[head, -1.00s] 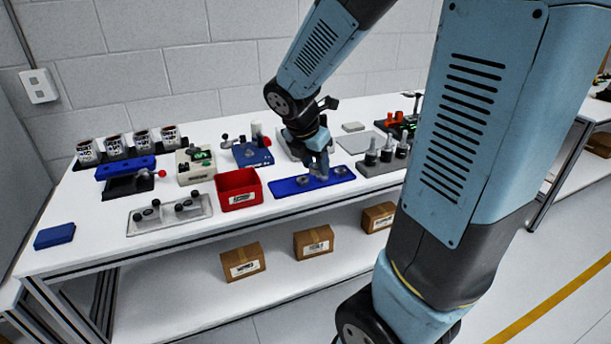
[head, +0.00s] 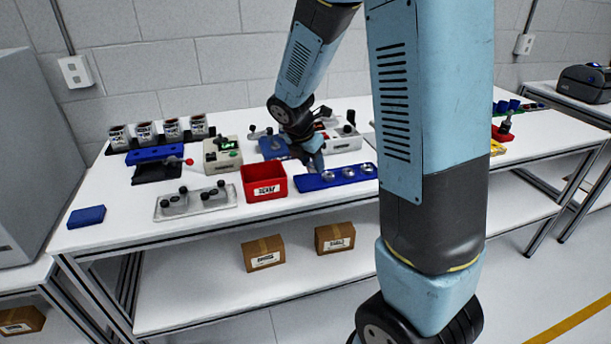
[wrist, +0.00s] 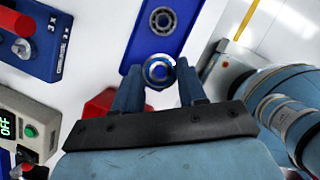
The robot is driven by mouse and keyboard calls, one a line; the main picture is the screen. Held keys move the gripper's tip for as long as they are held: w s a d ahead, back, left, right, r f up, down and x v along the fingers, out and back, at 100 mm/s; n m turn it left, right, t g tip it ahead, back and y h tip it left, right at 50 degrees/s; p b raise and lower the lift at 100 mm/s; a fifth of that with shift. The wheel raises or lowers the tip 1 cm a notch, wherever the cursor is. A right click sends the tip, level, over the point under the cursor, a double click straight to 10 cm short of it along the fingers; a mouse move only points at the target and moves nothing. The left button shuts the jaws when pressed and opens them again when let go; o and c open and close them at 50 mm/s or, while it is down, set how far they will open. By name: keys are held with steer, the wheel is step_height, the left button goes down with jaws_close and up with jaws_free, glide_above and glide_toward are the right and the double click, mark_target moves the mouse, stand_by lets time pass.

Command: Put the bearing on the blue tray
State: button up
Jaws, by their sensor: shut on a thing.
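My gripper (wrist: 160,90) is shut on a round metal bearing (wrist: 147,71), which shows between the fingertips in the wrist view. The gripper is over the left end of a long blue plate (wrist: 138,38), which also shows in the head view (head: 305,186). Another bearing (wrist: 162,20) sits on that plate, and several round seats or bearings show along it in the head view. I cannot tell whether the held bearing touches the plate. A second long blue tray-like piece (head: 146,157) lies at the back left of the bench.
A red bin (head: 264,190) stands just left of the blue plate. A clear fixture (head: 196,202) and a small blue block (head: 86,216) lie further left. A beige meter box (head: 222,154) and a blue device (head: 274,147) stand behind. Bare white bench lies in front.

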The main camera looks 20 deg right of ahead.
mark_target(309, 182)
steer(key=shift+w+a+f, duration=0.25)
steer(key=shift+w+f, duration=0.4)
steer(key=shift+f, duration=0.2)
steer(key=shift+w+a+f, duration=0.2)
steer(key=shift+w+f, duration=0.4)
steer(key=shift+f, duration=1.6)
steer(key=shift+f, duration=0.1)
steer(key=shift+s, duration=0.1)
